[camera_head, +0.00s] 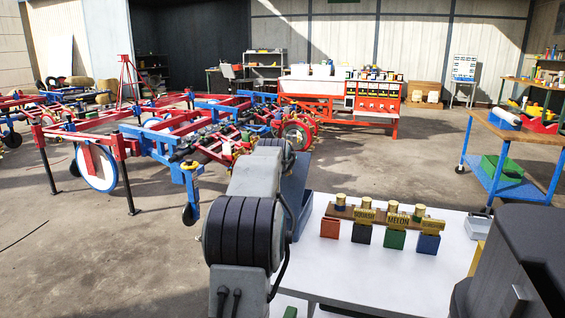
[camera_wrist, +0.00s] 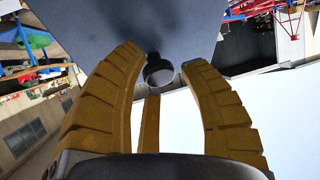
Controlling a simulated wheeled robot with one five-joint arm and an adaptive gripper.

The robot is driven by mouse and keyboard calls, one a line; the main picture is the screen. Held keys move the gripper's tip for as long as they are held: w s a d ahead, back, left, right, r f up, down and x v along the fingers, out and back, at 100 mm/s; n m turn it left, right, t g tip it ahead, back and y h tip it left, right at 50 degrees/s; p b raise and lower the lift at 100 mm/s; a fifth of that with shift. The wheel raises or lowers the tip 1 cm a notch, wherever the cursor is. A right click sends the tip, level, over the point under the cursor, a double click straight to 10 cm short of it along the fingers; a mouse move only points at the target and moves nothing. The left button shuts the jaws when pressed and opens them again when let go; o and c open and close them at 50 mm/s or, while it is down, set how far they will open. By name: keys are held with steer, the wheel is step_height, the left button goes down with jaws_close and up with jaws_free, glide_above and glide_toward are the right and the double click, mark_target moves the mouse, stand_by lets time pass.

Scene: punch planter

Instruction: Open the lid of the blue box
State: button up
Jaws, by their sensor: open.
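The blue box (camera_head: 304,212) stands on the white table, mostly hidden behind my arm in the head view. Its blue-grey lid (camera_head: 291,185) appears raised, standing steeply upright. The lid fills the top middle of the wrist view (camera_wrist: 110,22). A round black knob (camera_wrist: 158,72) on the lid shows between my gripper's yellow fingers. Whether a finger touches the knob or lid cannot be told. In the head view, my arm hides the gripper.
The white table (camera_head: 370,275) carries small red (camera_head: 330,227), green (camera_head: 395,239) and blue (camera_head: 428,243) blocks, with gold-labelled pieces behind them. A blue-framed cart (camera_head: 510,140) stands at right. Red and blue farm machinery (camera_head: 170,135) fills the left background. Bare floor lies at left front.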

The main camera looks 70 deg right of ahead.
steer(key=shift+w+d+f, duration=0.1)
steer(key=shift+d+f, duration=0.05)
steer(key=shift+d, duration=0.2)
steer(key=shift+c, duration=0.3)
jaws_close()
